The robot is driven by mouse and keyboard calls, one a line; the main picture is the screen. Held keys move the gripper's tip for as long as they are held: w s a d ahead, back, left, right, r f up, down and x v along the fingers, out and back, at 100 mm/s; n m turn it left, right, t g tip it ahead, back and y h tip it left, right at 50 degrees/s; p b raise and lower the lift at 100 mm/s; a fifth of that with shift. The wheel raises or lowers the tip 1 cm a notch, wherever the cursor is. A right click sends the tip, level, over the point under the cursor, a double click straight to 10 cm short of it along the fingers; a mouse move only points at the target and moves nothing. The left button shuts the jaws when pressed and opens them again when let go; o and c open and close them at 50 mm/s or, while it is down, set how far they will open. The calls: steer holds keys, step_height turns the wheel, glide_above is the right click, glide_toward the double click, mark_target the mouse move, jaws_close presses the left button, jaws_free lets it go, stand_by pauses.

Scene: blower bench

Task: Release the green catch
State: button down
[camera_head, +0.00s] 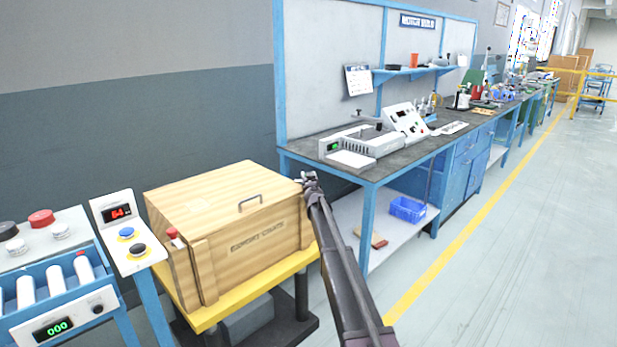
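I cannot make out a green catch in this view. A wooden crate (250,247) with a lid sits on a yellow-topped stand, and the lid looks down. A small red-topped part (173,236) is at the crate's front left corner. My gripper (309,178) is at the crate's back right corner, seen small and from behind. I cannot tell whether it touches the crate, or whether its fingers are open. My arm hides part of the crate's right side and the floor there.
A yellow stand top (210,318) carries the crate. A post with a red display (118,212) and a blue roller unit (60,285) stand close on the left. A blue-framed workbench (330,170) with instruments is behind on the right. The floor (500,260) at right is clear.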

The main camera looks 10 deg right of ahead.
steer(key=c, duration=0.6)
jaws_free()
steer(key=shift+o, duration=0.2)
steer(key=shift+s, duration=0.1)
steer(key=s, duration=1.2)
steer(key=shift+a, duration=0.15)
